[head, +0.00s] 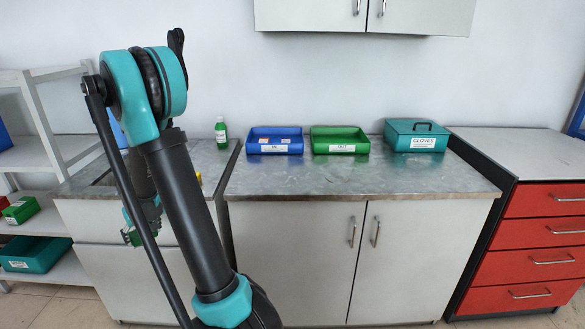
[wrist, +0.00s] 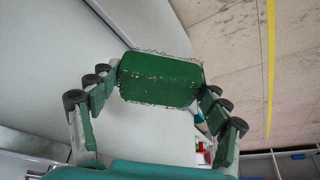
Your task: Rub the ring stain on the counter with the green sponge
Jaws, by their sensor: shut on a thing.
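My gripper (wrist: 158,88) is shut on the green sponge (wrist: 160,80), a dark green block with a pale rough rim, held between the fingertips in the wrist view. In the head view my gripper (head: 134,232) hangs low at the left, in front of the left cabinet and below the countertop edge, with a small green part of the sponge showing. The grey mottled counter (head: 300,180) spans the middle, and a second top (head: 88,178) lies to the left behind my arm. I cannot make out a ring stain; my arm covers part of the left top.
White shelves (head: 45,150) stand left; a red drawer unit (head: 540,235) stands right. The middle counter's front is clear.

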